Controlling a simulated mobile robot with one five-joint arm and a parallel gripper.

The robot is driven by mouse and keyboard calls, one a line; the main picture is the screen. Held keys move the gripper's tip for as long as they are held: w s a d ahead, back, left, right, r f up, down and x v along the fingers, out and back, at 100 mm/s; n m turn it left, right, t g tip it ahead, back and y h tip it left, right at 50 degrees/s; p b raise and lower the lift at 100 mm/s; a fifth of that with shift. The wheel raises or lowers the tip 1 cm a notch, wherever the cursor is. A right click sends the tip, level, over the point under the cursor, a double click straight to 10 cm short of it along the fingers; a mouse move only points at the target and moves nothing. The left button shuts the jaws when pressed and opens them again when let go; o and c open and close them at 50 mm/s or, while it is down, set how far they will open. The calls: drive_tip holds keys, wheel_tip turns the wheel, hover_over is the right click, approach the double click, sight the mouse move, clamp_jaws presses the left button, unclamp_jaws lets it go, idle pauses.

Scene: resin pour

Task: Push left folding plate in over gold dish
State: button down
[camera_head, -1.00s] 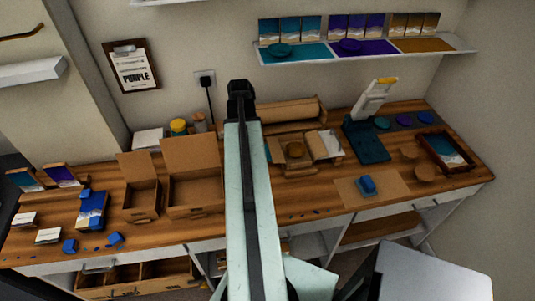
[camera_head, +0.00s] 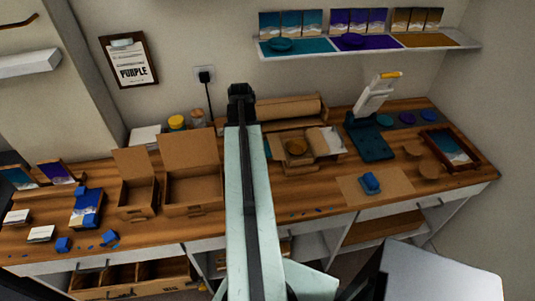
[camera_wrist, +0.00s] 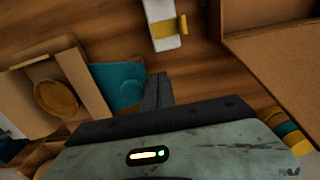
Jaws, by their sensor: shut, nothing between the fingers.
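The gold dish (camera_head: 296,147) sits in a cardboard fixture on the bench, just right of my arm. In the wrist view the dish (camera_wrist: 55,97) is at the left, uncovered from above. A raised cardboard strip (camera_wrist: 84,72), which looks like the left folding plate, stands beside the dish on the side toward my gripper. A teal sheet (camera_wrist: 120,84) lies between this strip and my fingers. My gripper (camera_wrist: 158,80) is shut and empty, near the teal sheet and apart from the dish. In the head view my arm hides the gripper.
A white box with a yellow band (camera_wrist: 164,22) lies by the gripper. An open cardboard box (camera_head: 192,190) stands left of my arm. A cardboard roll (camera_head: 290,110) lies behind the fixture. A dark teal stand (camera_head: 370,140) is to its right. Bare bench (camera_head: 300,195) lies in front.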

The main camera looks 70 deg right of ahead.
sight(266, 149)
drive_tip(key=shift+s+d, duration=0.8)
drive_tip(key=shift+s, duration=0.35)
drive_tip(key=shift+s+d, duration=0.85)
drive_tip(key=shift+s, duration=0.25)
drive_tip(key=shift+s+d, duration=0.8)
drive_tip(key=shift+s, duration=0.35)
drive_tip(key=w+a, duration=0.1)
drive_tip(key=w, duration=0.1)
drive_tip(key=w+a, duration=0.2)
drive_tip(key=w, duration=0.1)
drive_tip(key=w+a, duration=0.2)
drive_tip(key=shift+w+a, duration=0.2)
wheel_tip(266, 149, up, 10)
drive_tip(key=p, duration=1)
